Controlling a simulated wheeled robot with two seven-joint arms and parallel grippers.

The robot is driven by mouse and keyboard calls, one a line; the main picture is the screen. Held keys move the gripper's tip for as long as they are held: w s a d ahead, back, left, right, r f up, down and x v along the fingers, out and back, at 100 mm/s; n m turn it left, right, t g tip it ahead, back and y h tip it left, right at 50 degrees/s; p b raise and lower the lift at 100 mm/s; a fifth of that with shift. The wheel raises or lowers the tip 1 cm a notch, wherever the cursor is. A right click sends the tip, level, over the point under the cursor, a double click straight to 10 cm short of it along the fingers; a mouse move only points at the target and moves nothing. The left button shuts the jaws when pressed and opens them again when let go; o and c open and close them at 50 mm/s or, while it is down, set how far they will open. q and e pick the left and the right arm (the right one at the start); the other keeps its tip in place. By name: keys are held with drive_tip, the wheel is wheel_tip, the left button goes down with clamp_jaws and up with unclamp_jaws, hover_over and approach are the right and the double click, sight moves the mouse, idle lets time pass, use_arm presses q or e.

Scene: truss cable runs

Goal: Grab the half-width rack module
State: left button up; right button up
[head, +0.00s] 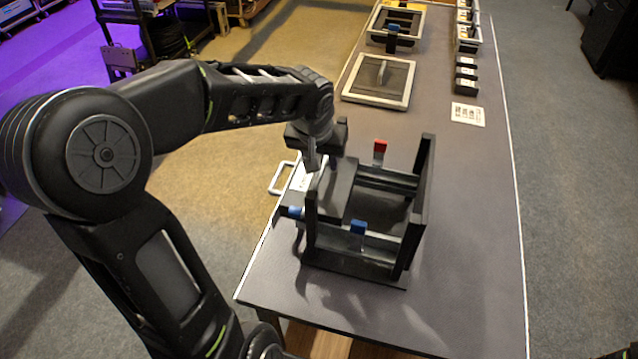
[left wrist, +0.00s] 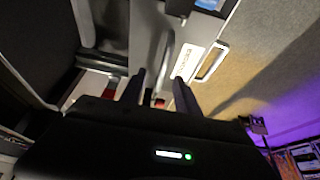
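The half-width rack module looks to be the dark grey box (head: 343,186) in the left part of a black open rack frame (head: 424,190) on the table. A pale handle (head: 281,180) and a white label strip show at its left end; the handle also shows in the left wrist view (left wrist: 212,62). My left gripper (head: 325,152) points down just above the box. In the left wrist view its two fingers (left wrist: 160,84) stand apart, with grey surface between and beyond them; contact cannot be told.
The frame has blue clips (head: 358,227) near its front and a red clip (head: 380,147) at its back. Behind it lie a grey-rimmed panel (head: 379,80), small black boxes (head: 466,75) and a printed card (head: 467,114). The table right of the frame is clear.

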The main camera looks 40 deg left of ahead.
sight(322, 166)
use_arm(q)
drive_tip(key=shift+w+f, duration=0.1)
drive_tip(key=shift+f, duration=0.15)
drive_tip(key=x, duration=0.3)
drive_tip(key=p+x, duration=0.1)
drive_tip(key=x, duration=0.1)
drive_tip(key=shift+a+f, duration=0.1)
drive_tip(key=shift+a, duration=0.2)
drive_tip(key=shift+f+b, duration=0.25)
drive_tip(key=shift+b, duration=0.15)
idle(0.8)
idle(0.3)
clamp_jaws()
drive_tip(key=shift+r, duration=0.1)
idle(1.2)
